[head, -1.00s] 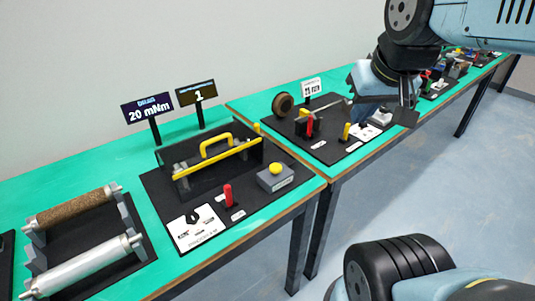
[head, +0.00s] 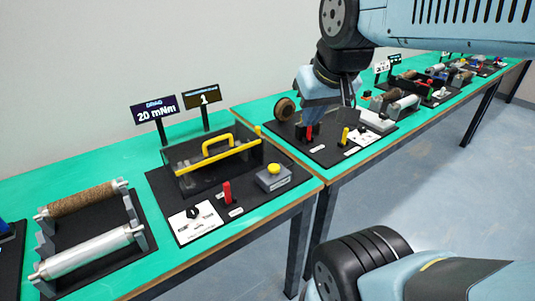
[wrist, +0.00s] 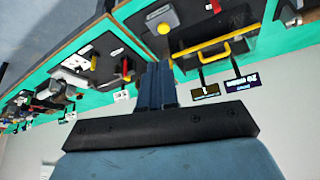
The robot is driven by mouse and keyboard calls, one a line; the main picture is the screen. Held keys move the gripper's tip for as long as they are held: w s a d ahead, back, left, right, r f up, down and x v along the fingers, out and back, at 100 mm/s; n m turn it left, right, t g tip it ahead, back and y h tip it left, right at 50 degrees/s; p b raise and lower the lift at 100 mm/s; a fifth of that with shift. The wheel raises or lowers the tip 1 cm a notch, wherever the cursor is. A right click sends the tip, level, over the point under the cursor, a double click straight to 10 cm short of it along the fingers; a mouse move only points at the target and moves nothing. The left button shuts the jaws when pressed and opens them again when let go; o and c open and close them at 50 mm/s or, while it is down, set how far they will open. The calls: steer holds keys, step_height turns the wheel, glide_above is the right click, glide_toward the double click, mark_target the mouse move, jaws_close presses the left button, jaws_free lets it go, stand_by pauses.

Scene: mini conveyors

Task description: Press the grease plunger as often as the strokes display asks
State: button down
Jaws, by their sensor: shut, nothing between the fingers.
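My gripper (head: 327,92) is over the back of the second table's near panel, its fingers pressed together and empty in the wrist view (wrist: 157,72). Below it, partly hidden, are a red post (head: 309,132) and a yellow post (head: 345,135). A small display reading "1" (head: 204,96) stands behind the nearer panel; its heading is too small to read. That panel has a yellow button on a grey box (head: 273,170), also in the wrist view (wrist: 163,27), and a red handle (head: 227,192). I cannot tell which part is the grease plunger.
A "20 mNm" display (head: 155,109) stands left of the other. A clear cover with a yellow handle (head: 214,146) stands on the nearer panel. Brown (head: 82,199) and silver (head: 86,253) rollers lie further left. Open floor (head: 420,180) lies right of the tables.

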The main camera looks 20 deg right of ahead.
steer(key=w+f+m+g, duration=0.35)
steer(key=w+m, duration=0.35)
steer(key=w, duration=0.4)
steer(key=m+g, duration=0.2)
steer(key=m, duration=0.5)
glide_above(275, 167)
step_height(275, 167, down, 8)
steer(key=shift+w+r, duration=0.15)
steer(key=shift+r, duration=0.1)
step_height(275, 167, down, 14)
steer(key=shift+r, duration=0.1)
steer(key=shift+f, duration=1)
step_height(275, 167, up, 14)
